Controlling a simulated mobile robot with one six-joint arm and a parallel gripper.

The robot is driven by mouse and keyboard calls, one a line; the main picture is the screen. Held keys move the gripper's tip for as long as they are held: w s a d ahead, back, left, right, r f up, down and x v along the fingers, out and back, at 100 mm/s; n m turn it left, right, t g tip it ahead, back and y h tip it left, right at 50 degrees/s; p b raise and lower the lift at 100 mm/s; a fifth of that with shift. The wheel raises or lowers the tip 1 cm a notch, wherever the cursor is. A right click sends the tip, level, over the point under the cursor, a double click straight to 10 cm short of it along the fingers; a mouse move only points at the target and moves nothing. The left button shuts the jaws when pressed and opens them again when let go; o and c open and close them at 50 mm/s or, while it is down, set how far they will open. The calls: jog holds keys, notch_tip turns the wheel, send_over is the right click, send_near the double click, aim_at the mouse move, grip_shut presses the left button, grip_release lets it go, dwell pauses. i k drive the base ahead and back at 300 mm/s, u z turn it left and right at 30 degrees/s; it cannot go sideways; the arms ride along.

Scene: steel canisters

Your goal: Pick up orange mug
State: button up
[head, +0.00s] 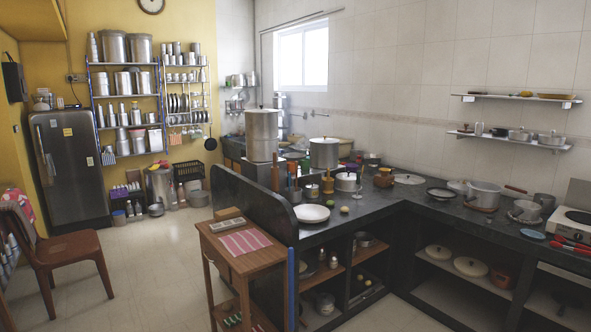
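No clearly orange mug can be made out at this distance. My gripper is not in view.
A dark L-shaped counter (372,211) holds pots, a white plate (312,213) and a stove (572,223). A wooden side table (222,250) stands at its near left end. A chair (75,248) stands left. Open floor (150,275) lies between chair and table.

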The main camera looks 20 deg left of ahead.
aim_at(291, 165)
jog(key=z, duration=1.7)
jog(key=k, duration=0.15)
jog(key=u, duration=3.6)
jog(key=i, duration=3)
